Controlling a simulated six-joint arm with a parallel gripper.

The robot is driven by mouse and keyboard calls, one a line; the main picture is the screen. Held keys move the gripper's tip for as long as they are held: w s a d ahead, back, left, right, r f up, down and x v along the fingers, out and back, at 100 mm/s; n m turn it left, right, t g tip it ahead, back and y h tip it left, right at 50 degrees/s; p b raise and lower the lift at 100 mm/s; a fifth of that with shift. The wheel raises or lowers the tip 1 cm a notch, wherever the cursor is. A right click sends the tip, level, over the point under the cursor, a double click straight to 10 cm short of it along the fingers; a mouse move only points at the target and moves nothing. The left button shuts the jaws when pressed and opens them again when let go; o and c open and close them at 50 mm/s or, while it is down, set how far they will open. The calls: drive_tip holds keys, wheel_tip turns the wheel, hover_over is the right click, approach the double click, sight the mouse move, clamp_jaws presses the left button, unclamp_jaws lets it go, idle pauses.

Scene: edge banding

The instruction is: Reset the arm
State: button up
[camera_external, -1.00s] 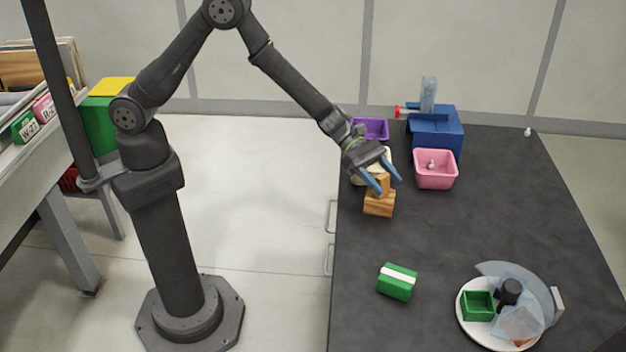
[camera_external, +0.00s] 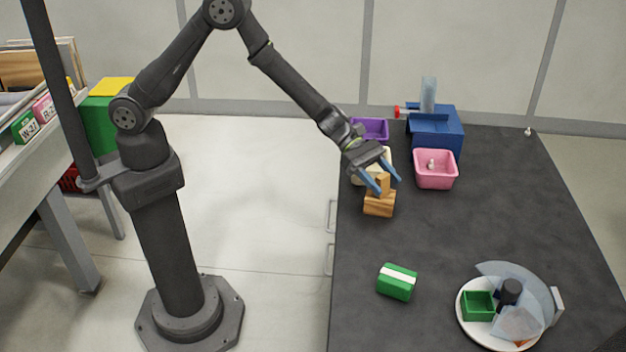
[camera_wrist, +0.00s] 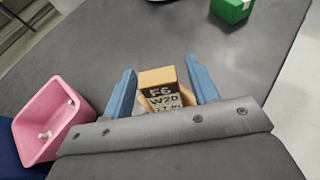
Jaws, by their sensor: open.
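My gripper (camera_external: 381,180) has blue fingers and hangs over the left part of the dark table. It is open, with the fingers apart on either side of a wooden piece (camera_external: 383,181) that stands on a wooden block (camera_external: 379,205). In the wrist view the piece (camera_wrist: 164,92), with dark lettering on its face, shows between the open fingertips (camera_wrist: 163,84). I see gaps between it and the fingers there. My arm reaches across from its pedestal at the left.
A pink bin (camera_external: 435,182) with a small white item, a blue machine (camera_external: 436,130) and a purple bin (camera_external: 376,128) stand at the back. A green block with a white stripe (camera_external: 397,282) lies in front. A round white plate (camera_external: 467,328) carries several parts. The table's middle is clear.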

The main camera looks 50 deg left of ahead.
drive_tip(key=v, duration=1.2)
drive_tip(key=x, duration=1.2)
drive_tip(key=shift+f, duration=0.2)
wheel_tip(320, 180, up, 5)
drive_tip(key=shift+d+f, duration=0.15)
drive_tip(key=shift+f, duration=0.05)
drive_tip(key=s+d+r, duration=0.1)
drive_tip(key=s+r, duration=1)
drive_tip(key=r, duration=0.1)
drive_tip(key=w+d+n+t+y, duration=0.4)
drive_tip(key=w+d+n+t, duration=0.5)
drive_tip(key=w+d, duration=0.6)
drive_tip(key=shift+d+f+t, duration=0.3)
drive_tip(key=shift+d+f, duration=0.05)
drive_tip(key=shift+f, duration=0.1)
drive_tip(key=shift+w, duration=0.1)
